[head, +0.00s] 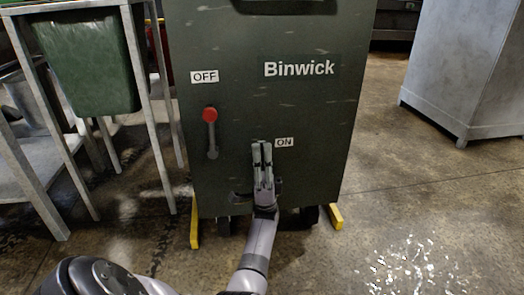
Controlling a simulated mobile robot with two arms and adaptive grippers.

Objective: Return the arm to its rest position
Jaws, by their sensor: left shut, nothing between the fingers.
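My left gripper (262,154) is in front of the dark green Binwick compactor (310,110), its fingers pointing up and shut with nothing between them. Its fingertips are just left of the "ON" label (284,142); I cannot tell whether they touch the panel. The lever with a red knob (210,115) is up and left of the gripper, below the "OFF" label (204,77). The lever is apart from the gripper, with its knob at the top. My right gripper is not in view.
A metal frame table (60,145) with a green bin (88,60) stands at the left. A grey cabinet (465,70) stands at the back right. Yellow feet (336,216) stick out at the compactor's base. Shiny scraps (415,268) lie on the floor at the lower right, and the floor between is open.

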